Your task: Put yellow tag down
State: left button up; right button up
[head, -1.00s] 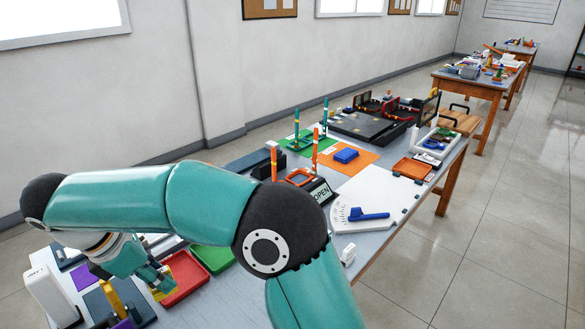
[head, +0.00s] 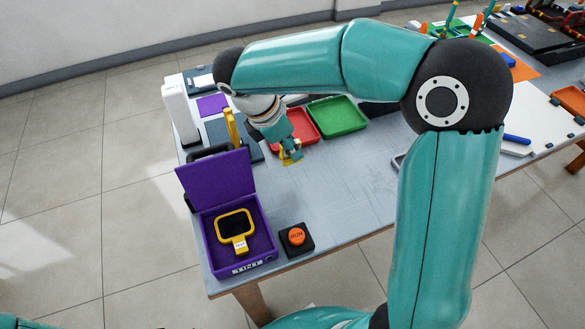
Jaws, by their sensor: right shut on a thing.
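My right gripper (head: 291,152) points down over the grey table, by the near left corner of the red tray (head: 306,121). It is shut on the yellow tag (head: 286,159), a small thin yellow piece partly hidden by the fingers. I cannot tell whether the tag touches the table. My left gripper is out of view.
A green tray (head: 337,116) sits right of the red one. An open purple box (head: 264,241) holds a yellow-framed item (head: 235,226). A black block with an orange RUN button (head: 297,237) stands beside it. Table (head: 345,195) right of the gripper is clear.

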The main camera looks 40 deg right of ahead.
aim_at(281, 156)
jog(key=shift+f+b, duration=0.45)
jog(key=shift+f, duration=3.35)
jog(key=shift+f, duration=0.15)
jog(key=o, duration=0.9)
jog(key=p+v, duration=0.2)
jog(key=v, duration=1)
